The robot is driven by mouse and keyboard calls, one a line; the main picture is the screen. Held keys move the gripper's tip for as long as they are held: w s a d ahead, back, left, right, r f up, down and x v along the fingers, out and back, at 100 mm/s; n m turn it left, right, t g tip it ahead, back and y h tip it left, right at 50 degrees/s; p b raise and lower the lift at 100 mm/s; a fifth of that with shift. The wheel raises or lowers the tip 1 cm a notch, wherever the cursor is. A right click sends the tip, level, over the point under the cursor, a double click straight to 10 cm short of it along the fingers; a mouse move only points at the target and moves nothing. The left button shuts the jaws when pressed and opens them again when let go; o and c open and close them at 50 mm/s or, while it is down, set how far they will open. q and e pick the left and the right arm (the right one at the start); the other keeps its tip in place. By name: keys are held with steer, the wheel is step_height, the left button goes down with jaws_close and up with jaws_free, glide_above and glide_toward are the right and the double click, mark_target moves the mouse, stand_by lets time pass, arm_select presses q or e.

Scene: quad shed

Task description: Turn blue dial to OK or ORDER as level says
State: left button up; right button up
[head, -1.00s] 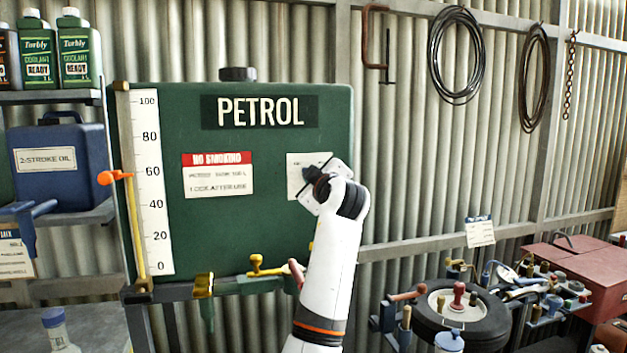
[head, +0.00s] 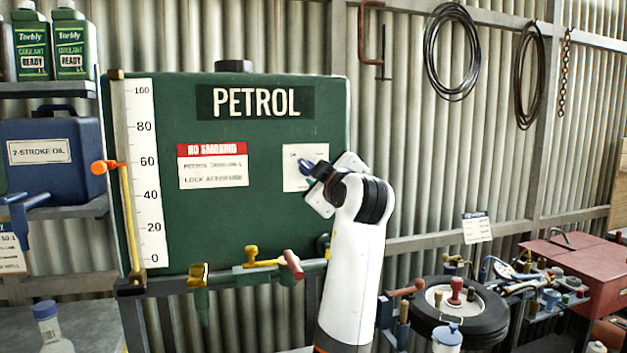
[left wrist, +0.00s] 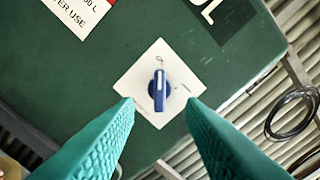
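The blue dial (left wrist: 159,90) sits on a white plate (left wrist: 180,72) on the green petrol tank (head: 270,225). In the left wrist view its white-marked bar points up in the picture, toward a small mark; the plate's wording is too small to read. The white level scale (head: 148,180) runs from 0 to 100 on the tank's left side, with an orange pointer (head: 108,166) near 60. My left gripper (left wrist: 161,104) is open and empty, its teal fingers apart, with the dial ahead between the tips. In the head view the wrist partly hides the plate. My right gripper is not seen.
Yellow and red-handled valves (head: 265,262) sit along the tank's lower edge. A tyre (head: 480,325) and a red toolbox (head: 580,275) stand at lower right.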

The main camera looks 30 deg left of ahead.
arm_select(q)
steer(key=v, duration=0.3)
steer(key=shift+s+d+b, duration=0.2)
steer(key=shift+d+b, duration=0.05)
steer(key=shift+b, duration=0.1)
